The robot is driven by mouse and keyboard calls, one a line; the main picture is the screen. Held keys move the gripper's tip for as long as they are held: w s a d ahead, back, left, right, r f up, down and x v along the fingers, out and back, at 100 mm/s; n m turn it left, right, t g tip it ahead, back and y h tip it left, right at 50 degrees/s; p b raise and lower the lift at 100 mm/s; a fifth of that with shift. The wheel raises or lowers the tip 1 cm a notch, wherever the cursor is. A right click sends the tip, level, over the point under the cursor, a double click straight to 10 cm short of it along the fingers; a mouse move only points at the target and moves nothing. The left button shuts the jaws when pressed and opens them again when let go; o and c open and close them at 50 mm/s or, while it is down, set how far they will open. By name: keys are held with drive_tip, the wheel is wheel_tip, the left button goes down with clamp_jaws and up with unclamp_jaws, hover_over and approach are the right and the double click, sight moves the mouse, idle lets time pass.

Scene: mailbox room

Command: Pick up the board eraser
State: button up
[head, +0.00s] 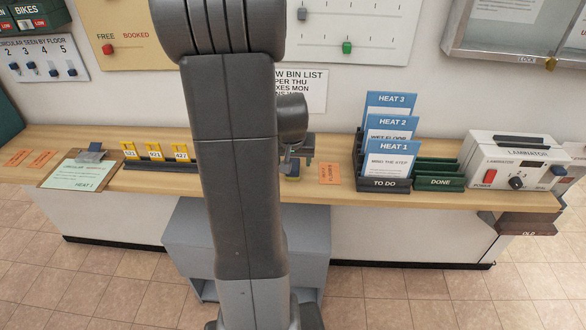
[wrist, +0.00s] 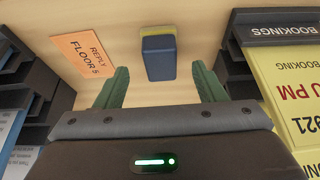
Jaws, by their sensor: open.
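The board eraser (wrist: 158,57) is a dark blue block with a yellow edge, lying on the wooden counter in the wrist view. My gripper (wrist: 160,68) is open, with its two green fingers apart and the eraser between and just beyond their tips. The fingers do not appear to touch it. In the head view my gripper (head: 297,163) is over the counter, partly hidden by my arm. Only a small yellow and dark bit of the eraser (head: 293,178) shows below it.
An orange card (wrist: 84,54) lies left of the eraser in the wrist view. A dark rack with yellow bookings cards (wrist: 295,80) stands to the right. In the head view, the TO DO holder (head: 384,185), green DONE tray (head: 440,183) and laminator (head: 515,160) stand on the counter's right.

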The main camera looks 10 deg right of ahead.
sight(293, 165)
drive_tip(key=shift+x, duration=2)
drive_tip(key=c, duration=1.1)
